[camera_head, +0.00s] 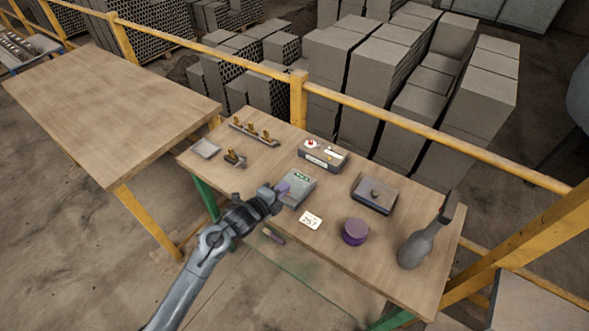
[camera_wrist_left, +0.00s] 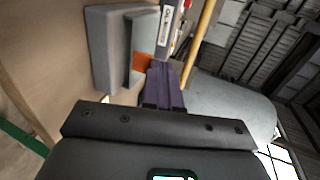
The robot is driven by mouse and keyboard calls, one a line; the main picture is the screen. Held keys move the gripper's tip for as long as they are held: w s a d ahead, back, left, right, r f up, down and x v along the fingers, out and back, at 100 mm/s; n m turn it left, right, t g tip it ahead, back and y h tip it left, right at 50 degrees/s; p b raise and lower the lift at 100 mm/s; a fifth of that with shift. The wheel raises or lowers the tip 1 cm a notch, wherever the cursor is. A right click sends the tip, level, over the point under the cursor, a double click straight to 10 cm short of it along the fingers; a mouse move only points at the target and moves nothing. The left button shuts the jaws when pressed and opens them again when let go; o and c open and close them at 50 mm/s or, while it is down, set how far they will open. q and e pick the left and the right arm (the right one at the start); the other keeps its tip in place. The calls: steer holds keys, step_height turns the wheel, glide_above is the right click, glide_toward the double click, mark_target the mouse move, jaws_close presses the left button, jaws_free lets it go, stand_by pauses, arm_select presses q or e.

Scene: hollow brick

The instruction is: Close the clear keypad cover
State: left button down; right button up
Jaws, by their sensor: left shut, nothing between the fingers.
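The keypad unit (camera_head: 298,190) is a small grey-green box with small markings near the middle of the workbench. I cannot clearly make out its clear cover or how far open it is. My left gripper (camera_head: 283,187) is at the left edge of the unit, its purple fingertips shut with nothing between them. In the left wrist view the shut purple fingers (camera_wrist_left: 162,85) point towards a grey box (camera_wrist_left: 103,50) with a lighter grey upright part (camera_wrist_left: 144,45) and an orange patch. I cannot tell whether they touch. My right gripper is not in view.
On the workbench (camera_head: 340,245) are a control box with a red button (camera_head: 323,154), a dark grey box (camera_head: 374,195), a purple round container (camera_head: 355,232), a white numbered card (camera_head: 310,220) and a grey bottle-shaped object (camera_head: 414,249). A yellow rail (camera_head: 400,123) runs behind.

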arm_select(q)
steer(key=shift+w+d+f+b, duration=0.35)
steer(key=shift+w+b, duration=0.2)
steer(key=shift+b, duration=0.15)
